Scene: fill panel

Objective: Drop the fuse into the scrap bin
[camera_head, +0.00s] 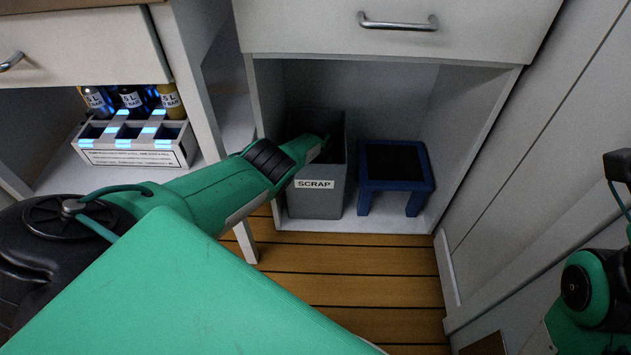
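The scrap bin (316,204), a grey open-topped box labelled SCRAP, stands on the floor of the open cabinet bay. My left arm reaches across from the left, and its gripper (319,149) is at the bin's mouth, overlapping the opening in this view. The gripper's fingers are small and seen from behind, so I cannot tell whether they are open or shut. I see no fuse; it may be hidden by the gripper or inside the bin. Part of my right arm shows at the right edge, but its gripper is not in view.
A blue stool with a black top (394,164) stands right of the bin. A white rack (132,150) with several labelled bottles sits on the left shelf. A closed drawer (400,40) is above the bay. Wooden floor (350,290) lies clear in front.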

